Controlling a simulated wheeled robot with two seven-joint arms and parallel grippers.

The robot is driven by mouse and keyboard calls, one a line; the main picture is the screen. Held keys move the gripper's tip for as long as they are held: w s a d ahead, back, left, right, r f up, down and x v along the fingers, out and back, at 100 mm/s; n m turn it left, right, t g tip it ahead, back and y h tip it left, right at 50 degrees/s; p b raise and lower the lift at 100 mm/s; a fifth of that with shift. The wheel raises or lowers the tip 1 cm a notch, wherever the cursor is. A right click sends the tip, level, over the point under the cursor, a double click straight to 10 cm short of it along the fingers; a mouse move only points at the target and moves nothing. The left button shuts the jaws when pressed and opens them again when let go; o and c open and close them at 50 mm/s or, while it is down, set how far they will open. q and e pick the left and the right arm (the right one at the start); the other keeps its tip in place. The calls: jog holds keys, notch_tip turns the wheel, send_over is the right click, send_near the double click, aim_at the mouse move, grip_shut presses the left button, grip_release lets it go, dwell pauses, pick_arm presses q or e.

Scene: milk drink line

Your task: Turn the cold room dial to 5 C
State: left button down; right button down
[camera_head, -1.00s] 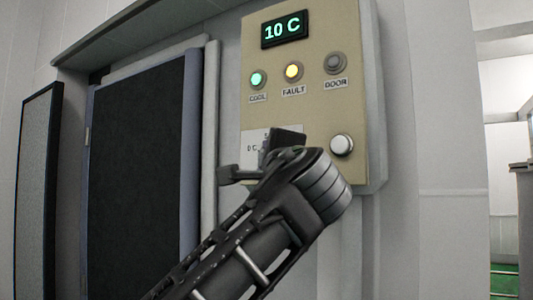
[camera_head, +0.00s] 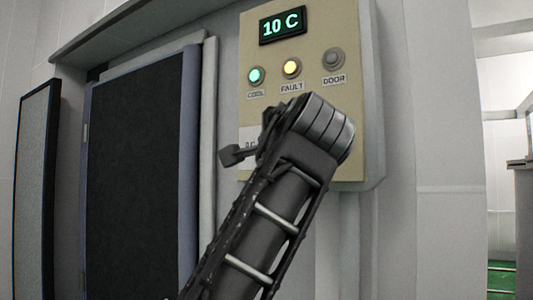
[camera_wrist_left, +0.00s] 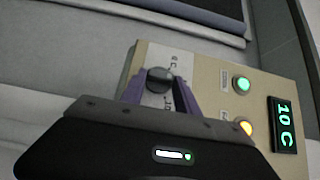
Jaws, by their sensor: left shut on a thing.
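The beige control panel (camera_head: 348,106) is on the wall, and its display (camera_head: 282,26) reads 10 C. The display also shows in the left wrist view (camera_wrist_left: 283,124), with the panel turned on its side. My left arm covers the panel's lower part in the head view, hiding the dial there. In the left wrist view the dark round dial (camera_wrist_left: 159,80) sits on a white scale plate, between the purple fingers of my left gripper (camera_wrist_left: 158,82). The gripper is shut on the dial. The dial's pointer cannot be made out. My right gripper is not in view.
The COOL lamp (camera_head: 256,75) glows green and the FAULT lamp (camera_head: 291,68) glows yellow. The DOOR lamp (camera_head: 333,59) is grey. A dark door panel (camera_head: 140,170) stands left of the control panel. An opening lies at far right.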

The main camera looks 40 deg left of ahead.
pick_arm(q)
jog(key=c, duration=0.9)
grip_release()
jog(key=shift+s+d, duration=0.1)
jog(key=b+v, duration=0.2)
jog(key=v, duration=0.5)
jog(key=shift+s+d, duration=0.15)
jog(key=shift+d, duration=0.05)
dwell(0.4)
